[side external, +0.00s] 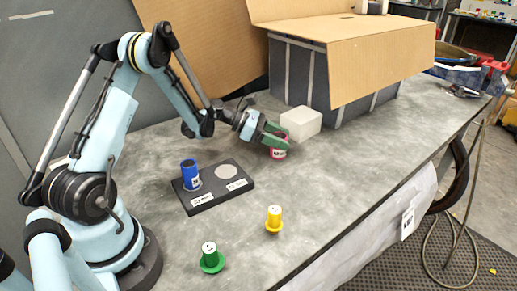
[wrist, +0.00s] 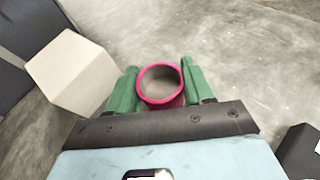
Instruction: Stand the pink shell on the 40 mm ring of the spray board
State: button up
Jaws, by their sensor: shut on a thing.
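The pink shell (side external: 279,151) is a short hollow tube with a pale label. My gripper (side external: 272,138) is shut on it, with a green finger on each side. In the wrist view the shell (wrist: 160,84) shows its open round top between the green fingertips of my gripper (wrist: 160,90). It is upright at or just above the table; I cannot tell if its base touches. The dark spray board (side external: 212,187) lies left of it, nearer the camera. A blue shell (side external: 190,175) stands on its left place. The pale grey ring at its right (side external: 227,171) is bare.
A white block (side external: 301,123) stands close behind the pink shell, and also shows in the wrist view (wrist: 72,72). A yellow piece (side external: 274,218) and a green piece (side external: 210,258) stand in front. A large cardboard-flapped box (side external: 345,60) is behind. The table between shell and board is clear.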

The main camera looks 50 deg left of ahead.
jog(key=shift+f, duration=0.1)
jog(key=o, duration=1.1)
